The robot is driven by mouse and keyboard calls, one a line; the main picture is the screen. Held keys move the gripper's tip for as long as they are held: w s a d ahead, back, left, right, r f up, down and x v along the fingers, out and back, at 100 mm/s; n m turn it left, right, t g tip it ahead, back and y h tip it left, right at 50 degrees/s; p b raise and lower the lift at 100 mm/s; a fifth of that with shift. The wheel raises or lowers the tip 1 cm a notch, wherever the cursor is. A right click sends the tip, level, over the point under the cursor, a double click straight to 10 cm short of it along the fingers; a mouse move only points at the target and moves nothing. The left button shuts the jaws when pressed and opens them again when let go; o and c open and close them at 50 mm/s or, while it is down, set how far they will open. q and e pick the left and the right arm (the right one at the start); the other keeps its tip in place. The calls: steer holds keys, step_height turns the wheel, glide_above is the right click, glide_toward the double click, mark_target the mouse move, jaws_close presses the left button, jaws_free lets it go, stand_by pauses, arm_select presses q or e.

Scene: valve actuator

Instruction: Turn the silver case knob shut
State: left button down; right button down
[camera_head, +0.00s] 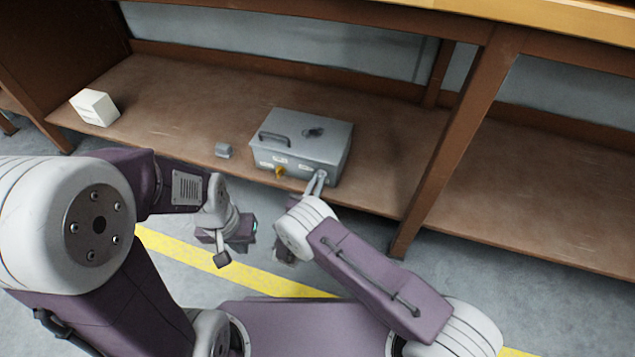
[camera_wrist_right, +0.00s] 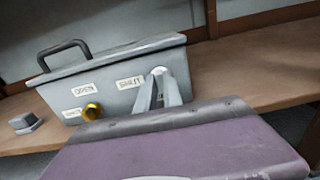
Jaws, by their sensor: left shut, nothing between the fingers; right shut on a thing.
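The silver case (camera_head: 325,137) stands on the brown shelf, with a dark handle on its lid. Its front carries labels; OPEN and SHUT can be read in the right wrist view. My right gripper (camera_head: 318,180) is shut on a pale silver knob (camera_wrist_right: 160,71) at the right of the case front, beside the SHUT label. The fingers hide most of this knob, so its turn angle cannot be told. A gold knob (camera_head: 279,171) sits lower left on the front, untouched. My left gripper (camera_head: 222,260) is shut and empty, low in front of the shelf.
A small grey block (camera_head: 223,150) lies on the shelf left of the case. A white box (camera_head: 95,107) stands at the far left. A slanting brown post (camera_head: 450,140) rises right of the case. The shelf between the white box and the grey block is clear.

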steer(key=m+p, duration=0.1)
steer(key=m, duration=0.3)
steer(key=shift+p, duration=0.3)
steer(key=shift+s+d+f+m+p, duration=0.15)
steer(key=shift+m+p, duration=0.85)
steer(key=shift+m, duration=2.15)
steer(key=shift+w+f+m+p, duration=0.1)
steer(key=shift+m+p, duration=0.85)
steer(key=shift+m, duration=2.2)
steer(key=c, duration=1.5)
jaws_free()
